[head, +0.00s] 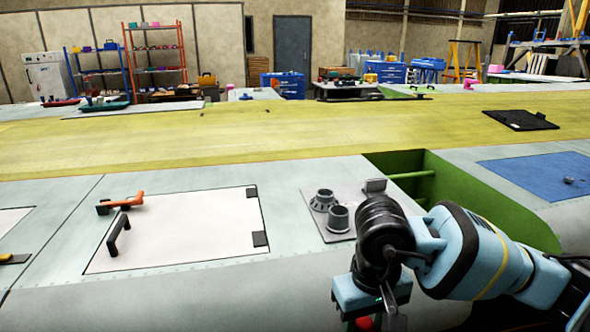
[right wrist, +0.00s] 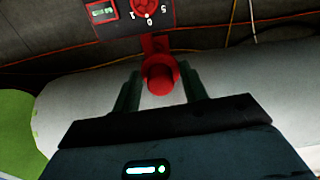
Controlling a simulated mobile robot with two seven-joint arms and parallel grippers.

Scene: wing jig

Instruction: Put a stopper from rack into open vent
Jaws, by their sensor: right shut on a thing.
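My right gripper (head: 376,322) points down at the bottom edge of the head view, in front of the wing's edge. It is shut on a red stopper (head: 362,323), mostly cut off there. In the right wrist view the red stopper (right wrist: 158,76) sits between the two dark fingers of the gripper (right wrist: 161,90). Two grey round vents, one wider with notches (head: 323,200) and one plainer (head: 338,218), stand on a grey plate (head: 314,192) on the wing, beyond and left of the gripper. I cannot make out a rack. My left gripper is not in view.
Left of the vents lies a white panel (head: 180,232) with a black handle (head: 118,234) and an orange-handled tool (head: 122,202). A green-lined opening (head: 405,165) lies behind my right arm. The right wrist view shows a dark panel with a red dial (right wrist: 146,8).

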